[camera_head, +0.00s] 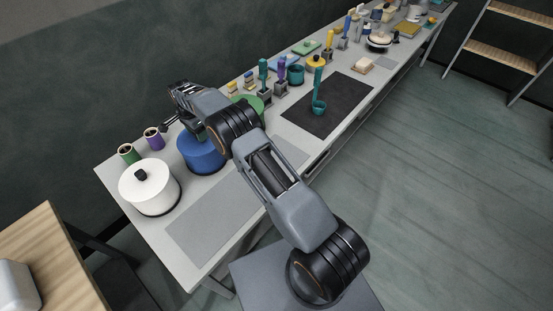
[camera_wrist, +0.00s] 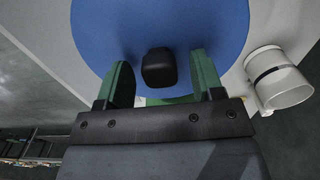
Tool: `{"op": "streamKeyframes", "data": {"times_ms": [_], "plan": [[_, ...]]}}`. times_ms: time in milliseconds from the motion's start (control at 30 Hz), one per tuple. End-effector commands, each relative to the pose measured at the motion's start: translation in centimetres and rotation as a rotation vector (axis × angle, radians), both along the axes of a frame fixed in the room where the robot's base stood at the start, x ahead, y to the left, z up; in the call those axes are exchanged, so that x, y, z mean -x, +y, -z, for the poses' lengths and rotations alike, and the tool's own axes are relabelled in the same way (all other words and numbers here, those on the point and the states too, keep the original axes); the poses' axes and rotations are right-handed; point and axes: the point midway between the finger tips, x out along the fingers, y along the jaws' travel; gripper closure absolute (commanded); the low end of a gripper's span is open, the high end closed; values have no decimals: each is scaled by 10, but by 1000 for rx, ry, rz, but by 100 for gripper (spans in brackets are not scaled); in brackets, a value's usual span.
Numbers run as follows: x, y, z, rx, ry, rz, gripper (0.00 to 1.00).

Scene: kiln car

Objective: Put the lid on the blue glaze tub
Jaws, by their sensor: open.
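The blue glaze tub (camera_head: 201,156) stands on the bench between the white tub and the green tub. My arm covers part of its top in the head view. In the wrist view a round blue lid (camera_wrist: 100,40) with a black knob (camera_wrist: 158,69) fills the upper middle. My gripper (camera_wrist: 159,62) is open, with one green finger on each side of the knob and a gap visible on both sides. I cannot tell from these views whether the lid is seated on the tub.
A white tub (camera_head: 150,193) with a black-knobbed lid stands at front left. Green (camera_head: 127,154) and purple (camera_head: 154,139) pots stand behind it. A green tub (camera_head: 254,101) is just beyond the blue one. A grey mat (camera_head: 205,222) in front is clear.

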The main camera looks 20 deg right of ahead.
Motion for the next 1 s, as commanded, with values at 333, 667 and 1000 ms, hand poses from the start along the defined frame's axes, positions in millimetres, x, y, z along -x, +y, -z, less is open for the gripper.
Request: {"op": "streamKeyframes", "data": {"times_ms": [333,667,1000], "plan": [[0,0,-3,0,0,0,39],[0,0,-15,0,0,0,39],[0,0,-29,0,-1,0,39]]}}
